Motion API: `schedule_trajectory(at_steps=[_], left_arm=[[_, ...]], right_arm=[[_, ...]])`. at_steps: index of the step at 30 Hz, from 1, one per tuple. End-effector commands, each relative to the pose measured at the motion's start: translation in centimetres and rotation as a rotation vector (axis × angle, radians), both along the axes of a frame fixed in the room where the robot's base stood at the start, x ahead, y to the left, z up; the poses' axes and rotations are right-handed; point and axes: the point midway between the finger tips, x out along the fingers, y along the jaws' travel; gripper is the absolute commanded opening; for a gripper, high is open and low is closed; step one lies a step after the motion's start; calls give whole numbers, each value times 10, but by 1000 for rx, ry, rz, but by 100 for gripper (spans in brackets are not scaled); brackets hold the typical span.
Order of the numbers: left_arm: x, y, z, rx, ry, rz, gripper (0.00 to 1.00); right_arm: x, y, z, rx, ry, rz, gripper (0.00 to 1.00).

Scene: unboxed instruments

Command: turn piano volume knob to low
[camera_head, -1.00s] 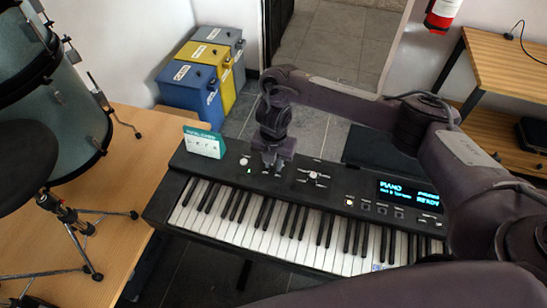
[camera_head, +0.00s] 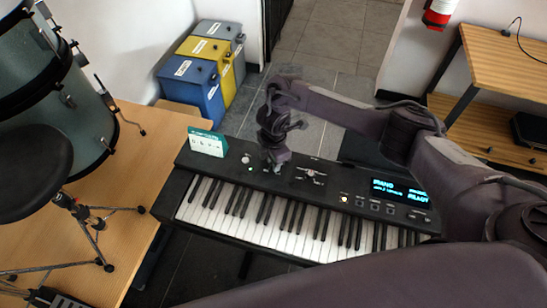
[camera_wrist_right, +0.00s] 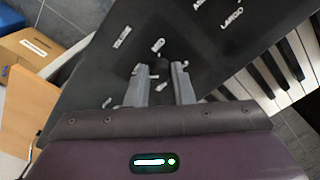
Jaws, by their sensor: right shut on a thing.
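The black piano keyboard (camera_head: 325,186) stands in the middle of the head view, its white and black keys facing me. My right gripper (camera_head: 277,163) is down at its control panel, left of centre. In the right wrist view, my right gripper's two grey fingers (camera_wrist_right: 160,80) are closed around a small dark knob (camera_wrist_right: 138,68) with a light mark near it. The gripper hides this knob in the head view. Small white labels lie around it on the panel; I cannot read the knob's setting. My left gripper is not in view.
A green-and-white card (camera_head: 207,143) stands on the piano's left end. A lit display (camera_head: 399,191) is at its right. A drum (camera_head: 88,122) and a dark stool (camera_head: 35,160) stand at left. Blue, yellow and grey bins (camera_head: 192,84) are behind.

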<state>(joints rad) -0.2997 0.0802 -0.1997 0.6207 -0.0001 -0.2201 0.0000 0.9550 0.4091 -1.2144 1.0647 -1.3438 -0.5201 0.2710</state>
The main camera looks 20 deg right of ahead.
Motion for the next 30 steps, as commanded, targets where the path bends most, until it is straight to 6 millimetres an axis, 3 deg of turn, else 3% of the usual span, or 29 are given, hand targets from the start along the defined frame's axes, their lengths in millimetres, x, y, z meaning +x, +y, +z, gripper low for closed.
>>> schedule_trajectory(at_steps=[17, 18, 22, 30], left_arm=[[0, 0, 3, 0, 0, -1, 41], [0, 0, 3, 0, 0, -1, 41], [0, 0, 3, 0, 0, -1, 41], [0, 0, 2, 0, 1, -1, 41]], right_arm=[[2, 1, 1, 1, -4, -32, 0], [2, 1, 1, 1, -4, -32, 25], [1, 1, 1, 1, -3, -31, 42], [1, 0, 1, 0, -2, -30, 43]])
